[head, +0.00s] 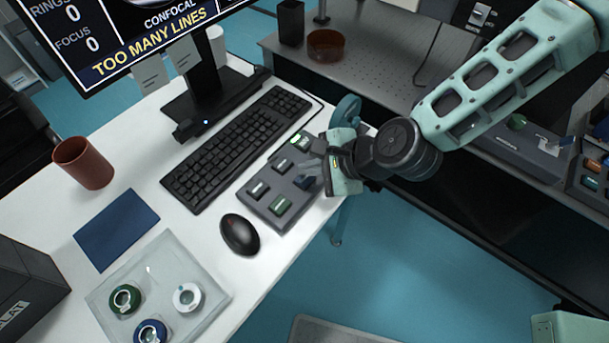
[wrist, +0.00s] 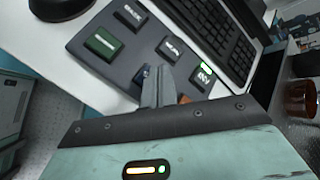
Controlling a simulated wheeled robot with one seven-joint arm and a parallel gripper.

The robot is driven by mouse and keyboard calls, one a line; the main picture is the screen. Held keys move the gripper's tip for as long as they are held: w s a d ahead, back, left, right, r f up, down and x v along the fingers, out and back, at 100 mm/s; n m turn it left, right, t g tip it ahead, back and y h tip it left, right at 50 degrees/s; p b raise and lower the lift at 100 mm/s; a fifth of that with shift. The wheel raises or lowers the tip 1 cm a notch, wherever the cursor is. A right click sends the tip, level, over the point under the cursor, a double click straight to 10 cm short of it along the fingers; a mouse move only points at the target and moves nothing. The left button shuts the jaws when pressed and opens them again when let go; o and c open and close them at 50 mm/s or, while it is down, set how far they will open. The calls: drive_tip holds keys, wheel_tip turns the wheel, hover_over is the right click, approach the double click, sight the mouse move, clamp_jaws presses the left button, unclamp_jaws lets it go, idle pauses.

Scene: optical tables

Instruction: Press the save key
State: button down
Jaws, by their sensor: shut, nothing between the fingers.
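A dark grey key pad (head: 270,208) lies on the white desk beside the keyboard, with several keys. In the head view it has a green key (head: 281,205) at the near end, labelled dark keys such as one at the left (head: 258,188), and a dark blue key (head: 305,183) by my fingers. A green light glows at the far end. The labels are too small to read, so I cannot tell which is the save key. My gripper (head: 315,170) is shut and empty over the pad's right side. In the wrist view its fingertips (wrist: 158,78) partly hide the blue key (wrist: 141,76).
The black keyboard (head: 236,147) lies left of the pad and a mouse (head: 240,234) in front of it. A monitor (head: 140,35) reads "TOO MANY LINES". A brown cup (head: 84,163), a blue mat (head: 116,229) and a clear tray (head: 215,299) stand on the desk.

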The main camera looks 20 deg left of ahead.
sight(310, 180)
drive_tip(key=shift+f, duration=0.15)
drive_tip(key=shift+f, duration=0.3)
drive_tip(key=shift+f+b, duration=0.4)
drive_tip(key=shift+b, duration=0.1)
idle(0.6)
drive_tip(key=shift+r, duration=0.1)
drive_tip(key=shift+r+p, duration=0.75)
wheel_tip(310, 180, up, 5)
drive_tip(key=p, duration=0.4)
idle(1.0)
